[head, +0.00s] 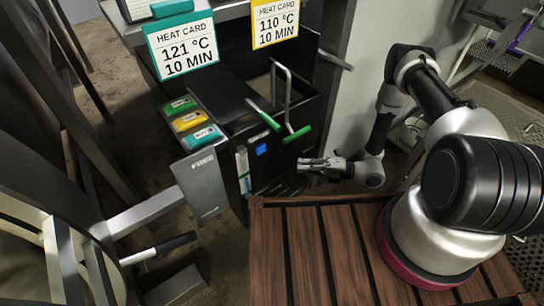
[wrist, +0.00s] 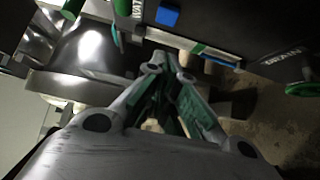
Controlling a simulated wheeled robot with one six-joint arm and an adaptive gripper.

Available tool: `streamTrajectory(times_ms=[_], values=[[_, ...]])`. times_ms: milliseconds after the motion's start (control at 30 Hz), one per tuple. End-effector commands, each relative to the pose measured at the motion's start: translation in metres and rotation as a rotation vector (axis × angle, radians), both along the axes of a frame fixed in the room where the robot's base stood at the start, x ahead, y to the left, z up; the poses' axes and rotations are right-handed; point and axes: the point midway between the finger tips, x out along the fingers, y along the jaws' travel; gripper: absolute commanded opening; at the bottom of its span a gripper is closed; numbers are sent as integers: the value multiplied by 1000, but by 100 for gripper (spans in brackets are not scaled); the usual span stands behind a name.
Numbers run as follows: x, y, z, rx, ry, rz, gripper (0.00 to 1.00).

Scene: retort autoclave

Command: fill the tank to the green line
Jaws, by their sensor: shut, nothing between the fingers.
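The tank is a dark box (head: 228,95) left of my gripper in the head view. A pale sight strip (head: 243,170) runs up its front; in the wrist view this strip (wrist: 215,55) shows a green part and a blue part. A blue square (head: 261,149) sits beside it. Two green-handled levers (head: 264,116) (head: 297,133) stand near the tank's top. In the wrist view a green handle (wrist: 300,89) is near the word DRAIN. My gripper (head: 303,165) is shut and empty, in front of the tank's face; its fingertips (wrist: 165,62) point towards the face. I cannot tell any contact.
Heat cards, teal-edged (head: 182,50) and yellow-edged (head: 275,22), hang above. Green, yellow and teal blocks (head: 190,121) sit over a grey FREE panel (head: 203,185). A steel frame with a black-gripped handle (head: 158,249) is at left. Brown slatted decking (head: 310,250) lies under my arm.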

Motion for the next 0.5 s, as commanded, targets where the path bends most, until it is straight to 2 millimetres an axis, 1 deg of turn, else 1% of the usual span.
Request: streamTrajectory(times_ms=[167,267,500], values=[[2,13,0,0,-1,4,0],[4,30,0,0,-1,6,0],[14,81,0,-1,-3,6,0]])
